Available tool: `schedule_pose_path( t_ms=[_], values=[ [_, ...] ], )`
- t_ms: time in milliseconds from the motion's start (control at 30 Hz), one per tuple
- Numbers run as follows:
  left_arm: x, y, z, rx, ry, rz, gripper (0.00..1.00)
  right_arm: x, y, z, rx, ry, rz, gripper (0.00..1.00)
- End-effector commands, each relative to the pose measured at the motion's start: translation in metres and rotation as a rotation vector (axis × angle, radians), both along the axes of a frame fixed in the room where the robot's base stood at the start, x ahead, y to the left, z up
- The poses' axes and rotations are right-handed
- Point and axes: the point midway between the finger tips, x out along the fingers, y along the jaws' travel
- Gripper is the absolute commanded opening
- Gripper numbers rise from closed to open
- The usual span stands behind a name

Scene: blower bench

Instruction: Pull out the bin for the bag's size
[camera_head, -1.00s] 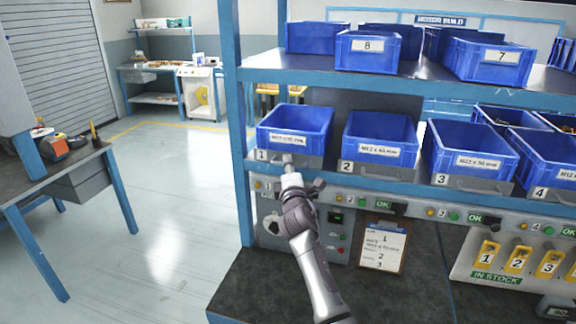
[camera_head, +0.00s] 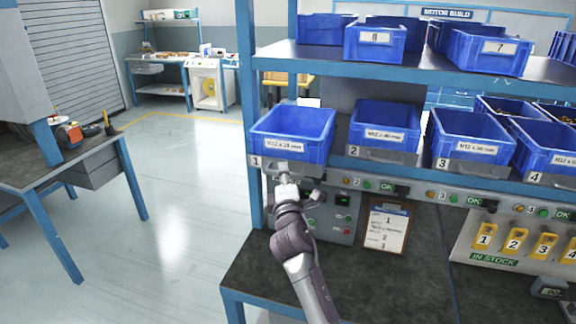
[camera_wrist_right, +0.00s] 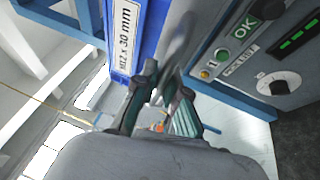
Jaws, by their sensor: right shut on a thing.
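The blue bin at position 1 (camera_head: 293,131), labelled M12 x 30 mm, sits on a grey numbered drawer tray (camera_head: 308,168). It stands further forward than the neighbouring bin 2 (camera_head: 385,122). My right gripper (camera_head: 285,178) is at the tray's front below the bin and is shut on its handle. In the right wrist view, the fingers (camera_wrist_right: 163,82) close around the grey handle beside the bin's label (camera_wrist_right: 123,40). The fingertips are partly hidden in the head view. No bag shows clearly. My left gripper is out of view.
Bin 3 (camera_head: 470,139) and bin 4 (camera_head: 548,148) stand to the right on the same shelf. A control panel (camera_head: 345,205) and a clipboard (camera_head: 386,228) are below. A side table (camera_head: 60,165) is at left.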

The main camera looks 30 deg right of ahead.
Motion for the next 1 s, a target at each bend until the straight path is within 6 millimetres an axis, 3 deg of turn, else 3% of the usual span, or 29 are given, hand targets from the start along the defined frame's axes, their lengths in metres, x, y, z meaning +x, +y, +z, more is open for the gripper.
schedule_pose_path(
  t_ms=[200,533,567,700,1000],
  values=[
    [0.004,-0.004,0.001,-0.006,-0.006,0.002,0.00,-0.010,0.012,0.000,0.001,0.000,0.001,0.00],
    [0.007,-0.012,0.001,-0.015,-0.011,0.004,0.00,-0.011,0.013,0.000,-0.001,-0.001,0.001,0.00],
    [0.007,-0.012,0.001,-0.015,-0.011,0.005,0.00,-0.011,0.013,0.000,-0.001,-0.001,0.001,0.14],
    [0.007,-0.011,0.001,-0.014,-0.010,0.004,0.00,-0.010,0.013,0.001,0.000,-0.001,0.000,0.37],
    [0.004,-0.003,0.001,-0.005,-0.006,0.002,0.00,-0.011,0.013,0.001,-0.001,-0.002,0.000,0.37]
  ],
)
